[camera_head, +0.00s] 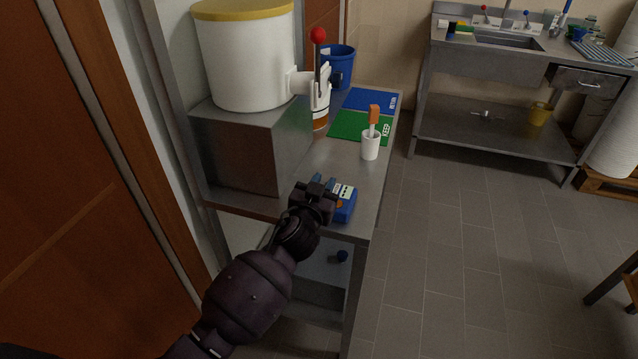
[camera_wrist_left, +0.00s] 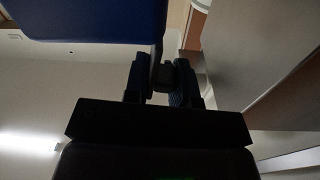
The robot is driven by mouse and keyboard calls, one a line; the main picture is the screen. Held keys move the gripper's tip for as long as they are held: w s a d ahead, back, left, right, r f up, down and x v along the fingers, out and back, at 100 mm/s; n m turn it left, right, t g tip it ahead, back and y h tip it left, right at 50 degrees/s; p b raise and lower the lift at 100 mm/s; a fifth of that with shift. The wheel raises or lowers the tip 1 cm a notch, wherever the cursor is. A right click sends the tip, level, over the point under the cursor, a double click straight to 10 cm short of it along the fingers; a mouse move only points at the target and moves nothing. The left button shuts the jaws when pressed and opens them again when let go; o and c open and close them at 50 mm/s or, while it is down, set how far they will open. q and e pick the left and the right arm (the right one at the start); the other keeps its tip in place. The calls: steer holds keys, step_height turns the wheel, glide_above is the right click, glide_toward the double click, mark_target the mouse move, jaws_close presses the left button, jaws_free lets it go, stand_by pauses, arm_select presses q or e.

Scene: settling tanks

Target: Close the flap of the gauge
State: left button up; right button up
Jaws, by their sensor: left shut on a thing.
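The gauge (camera_head: 345,204) is a small blue box with a pale and orange face, at the near end of the steel bench. My left gripper (camera_head: 317,192) is at its left side and covers part of it. A bit of blue shows just behind the gripper, seemingly the raised flap (camera_head: 316,179). In the left wrist view a large blue surface (camera_wrist_left: 95,18) fills the upper left, and my left gripper (camera_wrist_left: 163,80) is shut on a small dark piece beside it, seemingly part of the flap. The fingers hide how the flap joins the box. My right gripper is not in view.
A grey block (camera_head: 250,150) carrying a white tank (camera_head: 245,60) with a yellow lid stands left of the gauge. Behind are a white cup (camera_head: 371,146) with an orange-handled tool, a green mat (camera_head: 355,127) and a blue mat (camera_head: 372,100).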

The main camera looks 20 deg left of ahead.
arm_select(q)
steer(key=shift+d+m, duration=0.3)
steer(key=shift+m, duration=0.4)
steer(key=shift+d+m, duration=0.3)
steer(key=shift+m, duration=0.4)
steer(key=o, duration=0.8)
steer(key=shift+s, duration=0.1)
